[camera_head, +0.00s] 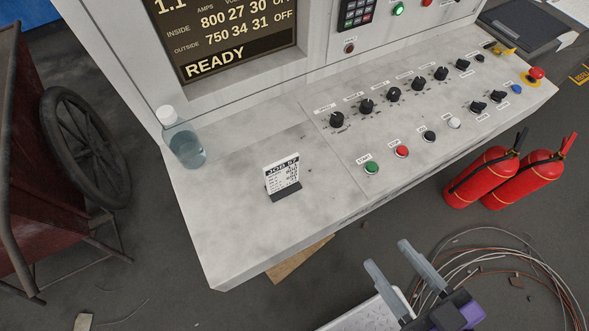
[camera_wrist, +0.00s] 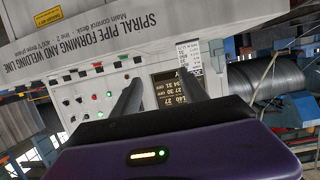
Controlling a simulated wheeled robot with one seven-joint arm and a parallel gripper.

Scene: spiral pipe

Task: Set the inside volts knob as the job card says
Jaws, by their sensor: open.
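The job card (camera_head: 282,176) stands on the left part of the white desk, headed "JOB"; its smaller lines are too small to read. Several black knobs run in a slanting row on the desk, from the nearest left knob (camera_head: 337,120) to the right end. Their labels are too small to read, so I cannot tell which is inside volts. The display (camera_head: 235,40) shows an inside row "800 27 30 OFF", an outside row "750 34 31 OFF" and "READY". My gripper (camera_head: 390,254) is open and empty, in front of the desk, apart from the knobs. Its fingers also show in the wrist view (camera_wrist: 158,80).
A clear bottle (camera_head: 183,142) stands at the desk's left. Push buttons, including a green one (camera_head: 371,167) and a red one (camera_head: 401,151), line the front edge. A red emergency button (camera_head: 536,73) is far right. Fire extinguishers (camera_head: 481,177) and loose cables (camera_head: 535,270) occupy the floor.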

